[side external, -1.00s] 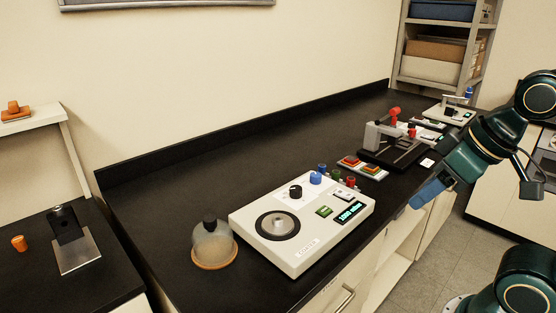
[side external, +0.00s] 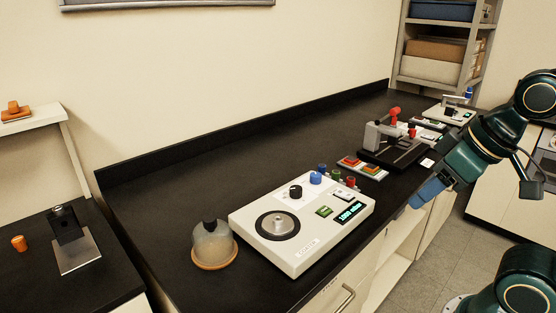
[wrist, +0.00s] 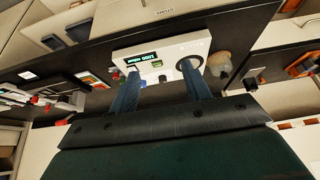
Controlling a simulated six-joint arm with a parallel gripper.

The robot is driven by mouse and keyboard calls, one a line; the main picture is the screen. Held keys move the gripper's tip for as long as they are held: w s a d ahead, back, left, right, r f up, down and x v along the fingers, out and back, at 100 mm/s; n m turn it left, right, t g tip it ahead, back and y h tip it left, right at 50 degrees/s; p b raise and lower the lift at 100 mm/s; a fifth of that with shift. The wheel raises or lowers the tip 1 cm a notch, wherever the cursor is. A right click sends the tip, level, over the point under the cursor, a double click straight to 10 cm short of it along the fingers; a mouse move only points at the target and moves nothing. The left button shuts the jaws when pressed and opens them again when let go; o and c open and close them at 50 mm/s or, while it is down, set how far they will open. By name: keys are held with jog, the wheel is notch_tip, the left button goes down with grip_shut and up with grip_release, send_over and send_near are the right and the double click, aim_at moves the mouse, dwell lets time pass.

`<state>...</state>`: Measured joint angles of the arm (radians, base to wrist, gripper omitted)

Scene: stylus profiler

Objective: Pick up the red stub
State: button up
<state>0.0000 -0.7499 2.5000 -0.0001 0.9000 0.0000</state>
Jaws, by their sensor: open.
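A small red stub (side external: 350,182) stands at the back right edge of the white instrument (side external: 305,256), at the end of a short row with a green stub (side external: 336,174) and a dark blue one (side external: 322,168). My gripper (side external: 417,201) is open and empty, in the air past the bench's front edge, to the right of the red stub and well apart from it. In the wrist view its two blue fingers (wrist: 160,76) are spread, with the white instrument (wrist: 150,50) beyond them.
A glass dome (side external: 213,243) on an orange base stands left of the instrument. The bench (side external: 200,185) is clear at the back left.

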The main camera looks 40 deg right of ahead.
dwell(0.5)
jog(key=w+d+r+m+g+y, duration=0.1)
jog(key=w+d+r+m, duration=0.15)
jog(key=w+m, duration=0.5)
jog(key=w+d+r+m+g+y, duration=0.15)
jog(key=w+d+m, duration=0.25)
jog(key=w, duration=0.7)
jog(key=w+d+f+m, duration=0.2)
jog(key=d+f+m, duration=0.1)
jog(key=d, duration=0.4)
jog(key=w+d+f+m+g+y, duration=0.1)
jog(key=w+d+f+m, duration=0.1)
jog(key=d, duration=0.5)
jog(key=w+d+f+m, duration=0.2)
jog(key=d+f+m, duration=0.3)
jog(key=d+m, duration=0.1)
jog(key=shift+d+f+y, duration=0.1)
jog(key=shift+d+y, duration=0.25)
jog(key=shift+d, duration=0.1)
jog(key=shift+a+f, duration=0.1)
send_near(350, 183)
jog(key=shift+w+a+f+g, duration=0.1)
jog(key=shift+w+f, duration=0.1)
jog(key=shift+f, duration=0.2)
jog(key=shift+w+d+f+g, duration=0.1)
jog(key=shift+w+f, duration=0.05)
jog(key=shift+f, duration=0.25)
jog(key=shift+w+a+f+g, duration=0.1)
jog(key=shift+w+f, duration=0.1)
jog(key=shift+f, duration=0.2)
